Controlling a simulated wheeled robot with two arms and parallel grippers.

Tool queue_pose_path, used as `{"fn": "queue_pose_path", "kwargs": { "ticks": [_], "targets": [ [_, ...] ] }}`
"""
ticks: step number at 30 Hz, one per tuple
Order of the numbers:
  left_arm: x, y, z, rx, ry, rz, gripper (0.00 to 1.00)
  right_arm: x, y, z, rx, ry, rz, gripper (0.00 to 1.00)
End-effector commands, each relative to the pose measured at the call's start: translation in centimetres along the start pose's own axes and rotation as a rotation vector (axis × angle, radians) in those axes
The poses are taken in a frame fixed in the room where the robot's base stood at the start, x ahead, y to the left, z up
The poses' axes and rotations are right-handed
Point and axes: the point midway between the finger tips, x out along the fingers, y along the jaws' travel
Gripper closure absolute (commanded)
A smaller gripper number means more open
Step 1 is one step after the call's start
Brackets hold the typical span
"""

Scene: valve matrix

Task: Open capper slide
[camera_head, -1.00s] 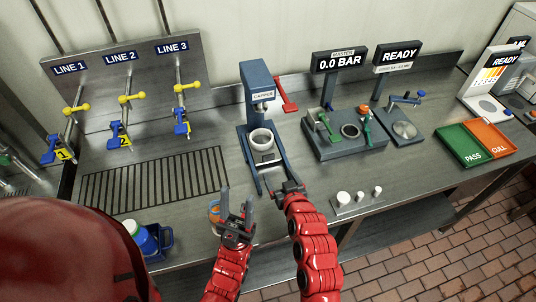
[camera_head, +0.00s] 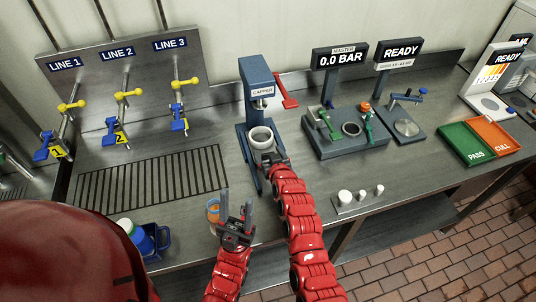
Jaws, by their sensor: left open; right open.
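The blue capper (camera_head: 258,78) stands at the middle of the bench, with a red lever on its right side. Its slide carries a pale round cup (camera_head: 261,138) below the press head, between two blue rails (camera_head: 247,163). My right gripper (camera_head: 272,160) is at the front of the slide, just below the cup. Its fingers are small and partly hidden, and I cannot tell whether they touch the slide. My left gripper (camera_head: 236,211) is open and empty, fingers pointing up, near the bench's front edge.
An orange-rimmed container (camera_head: 213,211) stands beside my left gripper. A blue caddy (camera_head: 158,241) with bottles is at the front left. The test fixture (camera_head: 345,140) stands right of the capper. A drain grate (camera_head: 150,180) lies left.

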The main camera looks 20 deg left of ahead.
Motion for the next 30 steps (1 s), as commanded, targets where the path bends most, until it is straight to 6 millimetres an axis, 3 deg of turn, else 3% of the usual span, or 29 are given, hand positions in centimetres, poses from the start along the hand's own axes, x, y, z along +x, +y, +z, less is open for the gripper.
{"fn": "queue_pose_path", "kwargs": {
  "ticks": [7,8,21,30],
  "targets": [
    [0.0,0.0,0.0,0.0,0.0,0.0,0.5,0.05,-0.01,0.05,0.0,-0.001,0.0,0.15],
    [0.0,0.0,0.0,0.0,0.0,0.0,0.5,0.05,-0.01,0.06,0.0,-0.001,0.0,0.19],
    [0.0,0.0,0.0,0.0,0.0,0.0,0.5,0.04,-0.03,0.11,0.0,-0.002,-0.001,0.98],
    [-0.01,0.0,0.0,0.0,0.0,0.0,0.5,0.04,-0.03,0.15,0.0,-0.003,-0.001,1.0]
  ]
}}
